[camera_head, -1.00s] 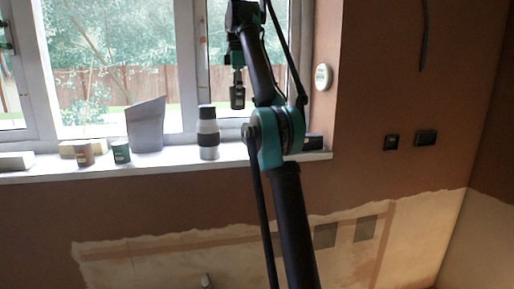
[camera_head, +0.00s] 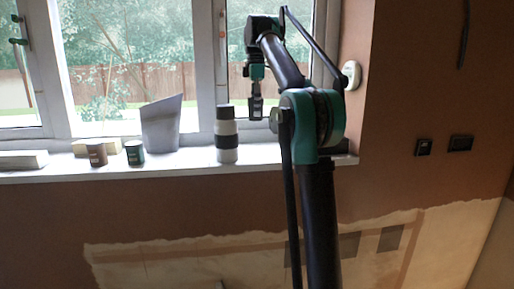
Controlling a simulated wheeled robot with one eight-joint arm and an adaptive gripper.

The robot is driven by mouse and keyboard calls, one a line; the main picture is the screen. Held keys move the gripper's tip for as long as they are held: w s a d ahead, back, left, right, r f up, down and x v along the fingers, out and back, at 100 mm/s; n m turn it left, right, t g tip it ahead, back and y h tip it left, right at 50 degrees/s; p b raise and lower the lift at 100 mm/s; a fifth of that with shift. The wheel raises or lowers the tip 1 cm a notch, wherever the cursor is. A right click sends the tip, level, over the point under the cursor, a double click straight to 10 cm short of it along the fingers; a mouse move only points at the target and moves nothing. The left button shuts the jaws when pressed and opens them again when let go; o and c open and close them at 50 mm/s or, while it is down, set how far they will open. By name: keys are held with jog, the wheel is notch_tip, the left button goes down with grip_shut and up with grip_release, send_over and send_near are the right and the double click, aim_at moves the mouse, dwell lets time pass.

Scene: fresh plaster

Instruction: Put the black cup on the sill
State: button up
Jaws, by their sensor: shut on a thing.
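My gripper (camera_head: 256,100) hangs pointing down in front of the window, just right of a white and black bottle. It is shut on a small dark thing at its tip, which I take for the black cup (camera_head: 256,112); its outline blends with the dark fingers. The cup's lower end appears a little above the white sill (camera_head: 190,161), with a gap below it. The sill runs along the window's foot, and my arm hides part of its right end.
On the sill stand the bottle (camera_head: 227,135), a grey tapered vase (camera_head: 162,124), a green cup (camera_head: 134,152), a brown cup (camera_head: 97,153) and pale blocks (camera_head: 23,159). A dark object (camera_head: 341,146) shows at the right end. Bare sill lies right of the bottle.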

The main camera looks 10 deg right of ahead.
notch_tip(320, 180, down, 15)
jog(key=shift+r, duration=0.1)
dwell(0.4)
jog(key=o, duration=1.2)
jog(key=shift+c, duration=0.2)
notch_tip(320, 180, up, 12)
jog(key=shift+r, duration=0.1)
